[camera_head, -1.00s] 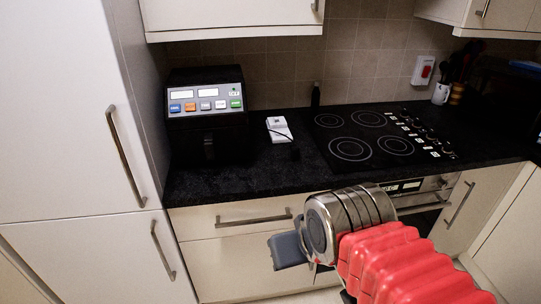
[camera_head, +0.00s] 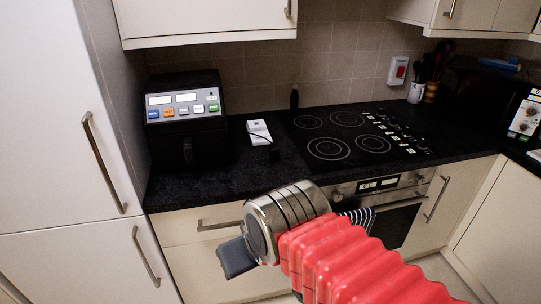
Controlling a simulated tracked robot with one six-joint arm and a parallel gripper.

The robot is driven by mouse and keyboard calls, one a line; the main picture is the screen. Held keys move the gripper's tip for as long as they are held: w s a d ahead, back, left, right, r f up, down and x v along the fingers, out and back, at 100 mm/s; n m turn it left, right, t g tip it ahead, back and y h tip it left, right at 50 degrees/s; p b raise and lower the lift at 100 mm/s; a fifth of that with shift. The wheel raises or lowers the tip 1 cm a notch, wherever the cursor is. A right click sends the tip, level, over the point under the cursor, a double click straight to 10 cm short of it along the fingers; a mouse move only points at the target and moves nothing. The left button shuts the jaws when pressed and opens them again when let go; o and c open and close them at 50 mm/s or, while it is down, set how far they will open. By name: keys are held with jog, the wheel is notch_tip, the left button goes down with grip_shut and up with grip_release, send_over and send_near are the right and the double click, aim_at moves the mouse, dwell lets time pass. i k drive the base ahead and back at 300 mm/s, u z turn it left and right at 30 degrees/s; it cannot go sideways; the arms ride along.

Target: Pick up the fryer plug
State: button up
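A small black plug (camera_head: 275,155) appears to lie on the dark worktop, just in front of a white socket block (camera_head: 259,132). It is hard to make out against the black surface. A dark cable crosses the socket block. The black fryer (camera_head: 187,125), with a panel of coloured buttons, stands to the left of the block. My gripper (camera_head: 236,258) shows as a dark grey part at the end of my red-sleeved arm, in front of the drawer and apart from the plug. Its fingers cannot be made out clearly, and I see nothing held.
A black hob (camera_head: 350,135) lies right of the socket block, with a small dark bottle (camera_head: 294,98) behind. Wall cupboards (camera_head: 205,18) hang above. A tall cupboard (camera_head: 60,120) bounds the left. The worktop (camera_head: 205,186) before the fryer is clear.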

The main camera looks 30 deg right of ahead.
aim_at(273, 153)
jog(key=z, duration=0.05)
jog(key=i, duration=1)
jog(key=u, duration=0.05)
